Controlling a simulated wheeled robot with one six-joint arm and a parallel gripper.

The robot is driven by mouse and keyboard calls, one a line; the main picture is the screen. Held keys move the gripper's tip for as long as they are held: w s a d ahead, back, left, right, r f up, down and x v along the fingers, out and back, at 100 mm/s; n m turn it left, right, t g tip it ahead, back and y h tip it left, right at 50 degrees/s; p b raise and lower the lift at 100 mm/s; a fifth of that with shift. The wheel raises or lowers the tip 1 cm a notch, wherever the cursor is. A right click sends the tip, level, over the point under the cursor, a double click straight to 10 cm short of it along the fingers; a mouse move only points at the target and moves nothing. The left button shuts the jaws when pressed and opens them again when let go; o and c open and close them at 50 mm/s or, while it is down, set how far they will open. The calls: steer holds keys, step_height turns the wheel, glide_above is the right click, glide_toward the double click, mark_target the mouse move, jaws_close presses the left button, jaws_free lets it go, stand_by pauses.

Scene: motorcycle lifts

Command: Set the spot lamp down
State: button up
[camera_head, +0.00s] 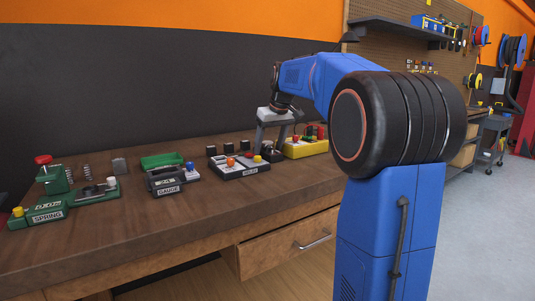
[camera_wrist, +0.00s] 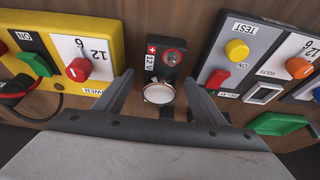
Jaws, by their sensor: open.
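My gripper (camera_wrist: 158,78) points down over the workbench with its fingers apart. In the head view my gripper (camera_head: 269,143) is between the relay tester and the yellow power box. A round, pale-faced thing with a metal rim, likely the spot lamp (camera_wrist: 158,93), sits between my fingers in the wrist view, with a visible gap on both sides. It is at the near end of a small black block marked 12 V (camera_wrist: 165,58), which has a red-ringed terminal. I cannot tell whether the lamp rests on the block or the bench. In the head view the lamp cannot be made out.
The yellow power box (camera_head: 307,148) is close on one side, the relay tester (camera_head: 238,168) on the other. Further left stand the gauge unit (camera_head: 167,181) and green spring unit (camera_head: 38,215). The bench front (camera_head: 190,220) is clear. A drawer (camera_head: 290,244) is below.

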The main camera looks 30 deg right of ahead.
steer(key=shift+w+f, duration=0.15)
steer(key=shift+f, duration=0.2)
jaws_close()
steer(key=shift+r, duration=0.1)
